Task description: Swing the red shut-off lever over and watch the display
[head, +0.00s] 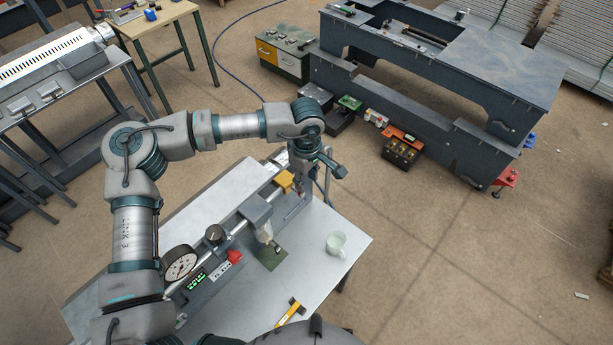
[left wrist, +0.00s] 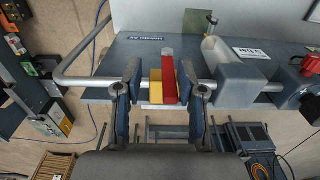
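The red shut-off lever (left wrist: 168,78) stands on a yellow valve body (left wrist: 155,90) on the pipe in the left wrist view. In the head view the yellow body (head: 284,181) is at the machine's far end. My left gripper (left wrist: 160,76) is open, with one finger on each side of the lever and visible gaps between. In the head view the left gripper (head: 300,184) is beside the yellow body, partly hidden by the wrist. The display (head: 196,282) shows green digits too small to read. My right gripper is not in view.
A round gauge (head: 180,263) and a red knob (head: 234,256) are near the display. A pale mug (head: 336,244) and a yellow-handled tool (head: 291,312) sit on the light tabletop (head: 300,262). A grey block (left wrist: 240,75) is right of the lever on the pipe.

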